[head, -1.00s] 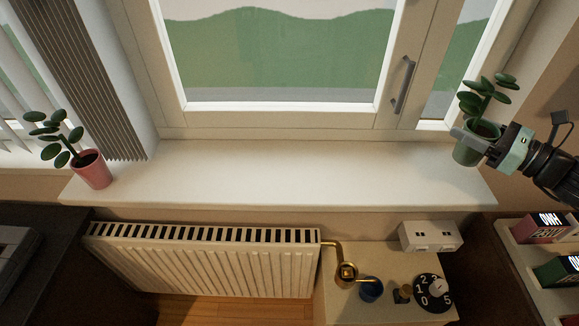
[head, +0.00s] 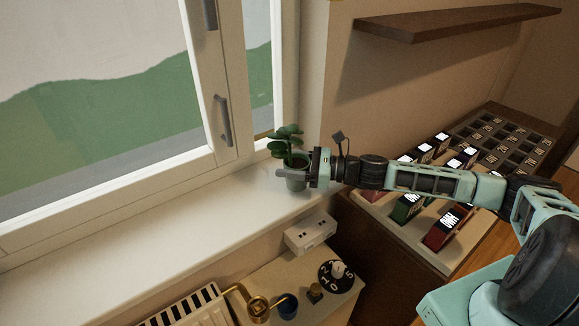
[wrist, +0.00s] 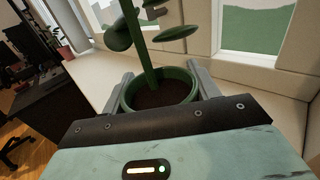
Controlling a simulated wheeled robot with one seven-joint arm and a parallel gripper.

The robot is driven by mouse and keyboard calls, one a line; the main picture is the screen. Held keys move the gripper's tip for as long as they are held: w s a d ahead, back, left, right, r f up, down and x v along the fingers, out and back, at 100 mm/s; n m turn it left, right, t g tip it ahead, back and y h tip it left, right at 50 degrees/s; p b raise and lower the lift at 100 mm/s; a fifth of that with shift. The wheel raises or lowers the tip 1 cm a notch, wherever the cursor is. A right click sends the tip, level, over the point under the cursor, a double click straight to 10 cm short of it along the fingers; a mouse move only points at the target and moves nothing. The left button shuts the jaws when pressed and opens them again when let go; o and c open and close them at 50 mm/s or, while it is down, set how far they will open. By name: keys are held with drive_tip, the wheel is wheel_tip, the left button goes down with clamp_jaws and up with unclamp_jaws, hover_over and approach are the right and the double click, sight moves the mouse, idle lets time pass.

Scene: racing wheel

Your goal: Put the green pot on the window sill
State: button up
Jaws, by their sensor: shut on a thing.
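The green pot (head: 296,183) holds a leafy plant and looks upright at the right end of the white window sill (head: 150,228). My gripper (head: 288,174) reaches in from the right and is shut on the pot. In the wrist view the two grey fingers lie on either side of the green pot (wrist: 128,95), with dark soil and a stem inside. The pot's base is over the sill's surface; I cannot tell whether it rests there or hangs just above.
The window frame and wall stand close behind the pot. A white box (head: 310,233), a dial (head: 337,274) and a brass valve (head: 257,308) are below the sill. The sill left of the pot is clear. A pink pot (wrist: 66,52) stands farther along in the wrist view.

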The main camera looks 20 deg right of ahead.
drive_tip(key=shift+f, duration=0.65)
drive_tip(key=shift+f, duration=0.1)
drive_tip(key=o, duration=1.4)
drive_tip(key=b+v, duration=0.3)
drive_tip(key=v, duration=0.9)
